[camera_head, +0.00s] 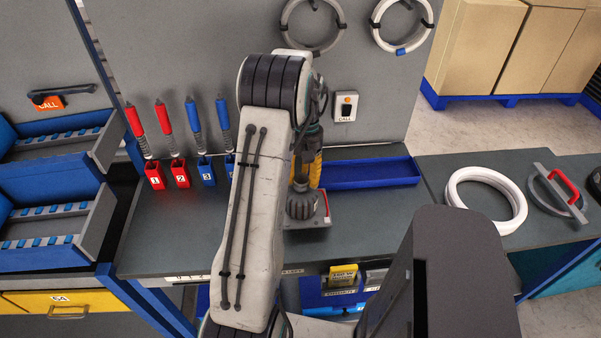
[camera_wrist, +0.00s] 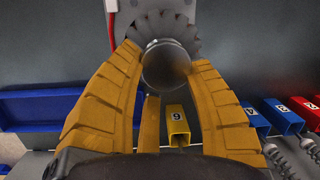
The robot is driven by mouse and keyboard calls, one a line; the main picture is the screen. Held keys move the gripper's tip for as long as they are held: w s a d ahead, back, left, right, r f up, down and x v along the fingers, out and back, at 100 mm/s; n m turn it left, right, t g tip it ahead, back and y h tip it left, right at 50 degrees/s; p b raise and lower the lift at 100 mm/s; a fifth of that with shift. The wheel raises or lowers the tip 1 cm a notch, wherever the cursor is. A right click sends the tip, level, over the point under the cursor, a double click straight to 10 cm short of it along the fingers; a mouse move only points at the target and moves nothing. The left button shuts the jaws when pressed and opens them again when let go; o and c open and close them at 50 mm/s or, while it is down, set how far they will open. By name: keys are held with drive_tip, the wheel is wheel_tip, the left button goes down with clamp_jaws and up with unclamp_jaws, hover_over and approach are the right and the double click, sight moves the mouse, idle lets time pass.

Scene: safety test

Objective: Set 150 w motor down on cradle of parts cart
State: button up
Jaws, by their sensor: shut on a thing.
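My gripper (camera_wrist: 165,75), with yellow ribbed fingers, is shut on the 150 W motor (camera_wrist: 165,62), a dark grey round body with a finned rim. In the head view my gripper (camera_head: 306,178) is partly hidden behind my arm and points down. The motor (camera_head: 301,206) shows below it, over a small grey plate (camera_head: 318,221) with a red edge on the workbench. I cannot tell whether the motor touches the plate. I cannot make out a cradle or identify the parts cart.
The workbench (camera_head: 375,225) has bare room right of the motor. A blue tray (camera_head: 370,174) lies behind. Red holders (camera_head: 180,173) and blue holders (camera_head: 206,172) with hanging tools stand left. A white coil (camera_head: 462,190) and a red-handled tool (camera_head: 562,196) lie on the right surface.

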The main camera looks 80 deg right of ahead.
drive_tip(key=shift+d, duration=0.2)
drive_tip(key=shift+f+p, duration=0.1)
drive_tip(key=shift+p, duration=0.3)
drive_tip(key=shift+f+p, duration=0.55)
drive_tip(key=shift+p, duration=0.35)
drive_tip(key=shift+f+p, duration=1.35)
drive_tip(key=o, duration=1.2)
drive_tip(key=shift+f, duration=0.1)
